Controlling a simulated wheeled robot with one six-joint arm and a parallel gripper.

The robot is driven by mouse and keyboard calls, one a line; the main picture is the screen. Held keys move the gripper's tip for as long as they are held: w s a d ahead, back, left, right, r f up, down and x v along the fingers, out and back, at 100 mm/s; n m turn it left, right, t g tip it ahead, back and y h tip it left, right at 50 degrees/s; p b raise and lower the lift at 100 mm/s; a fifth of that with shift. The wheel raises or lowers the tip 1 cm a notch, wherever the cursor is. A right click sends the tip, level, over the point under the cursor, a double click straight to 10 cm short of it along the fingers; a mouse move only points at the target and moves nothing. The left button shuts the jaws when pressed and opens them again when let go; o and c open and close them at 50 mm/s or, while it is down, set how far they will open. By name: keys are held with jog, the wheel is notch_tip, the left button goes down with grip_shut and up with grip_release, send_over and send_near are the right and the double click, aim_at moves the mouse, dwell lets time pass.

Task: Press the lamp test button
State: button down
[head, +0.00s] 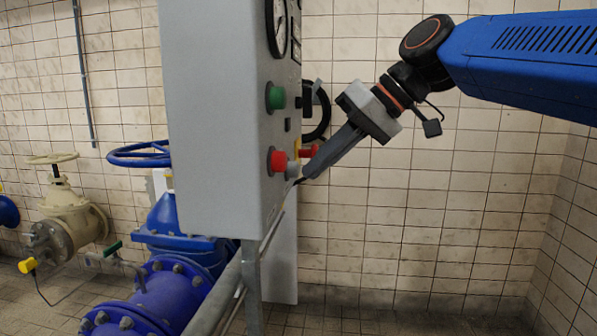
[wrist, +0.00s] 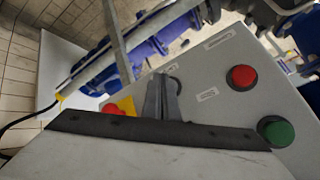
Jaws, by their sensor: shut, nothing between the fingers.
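A grey control box (head: 215,120) carries the buttons on its right-hand face. A small grey knob (head: 292,170), possibly the lamp test button, stands out beside the red button (head: 277,161). My gripper (head: 307,174) is shut and empty, its fingertips close to this knob; I cannot tell whether they touch. In the wrist view the shut fingers (wrist: 161,82) point at the panel, with part of a dark round rim (wrist: 177,84) showing beside them. The fingers hide most of it. Its label is not readable.
A green button (head: 275,97) sits above the red one. A red emergency-stop knob (wrist: 115,109) on a yellow plate (wrist: 126,105) is close to the fingers. A gauge (head: 276,25) is higher up. Blue pipework (head: 165,285) is left; the right side is open to the tiled wall.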

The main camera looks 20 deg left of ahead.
jog(key=shift+w+d, duration=0.2)
jog(key=shift+d, duration=0.6)
jog(key=shift+w+d, duration=0.2)
jog(key=shift+d, duration=0.65)
jog(key=shift+w+d, duration=0.2)
jog(key=shift+d, duration=0.6)
jog(key=s+d+f+m+t+h, duration=0.1)
jog(key=d+f+m+t+h, duration=0.15)
jog(key=d+f, duration=0.75)
jog(key=s+d+f+m+t+h, duration=0.15)
jog(key=d+f+m, duration=0.35)
jog(key=d, duration=0.8)
jog(key=s+d+f+m+h, duration=0.1)
jog(key=s+d+f, duration=0.2)
jog(key=d+f, duration=0.3)
jog(key=s+d+f+m+t+h, duration=0.1)
jog(key=s+d+f+m+h, duration=0.1)
jog(key=s+d+f, duration=0.2)
jog(key=s+d+f+m+t+h, duration=0.1)
jog(key=s+d+f, duration=0.2)
jog(key=d+f, duration=0.6)
jog(key=shift+s+f+m+h, duration=0.35)
jog(key=shift+s+f+h, duration=0.05)
jog(key=shift+f, duration=0.45)
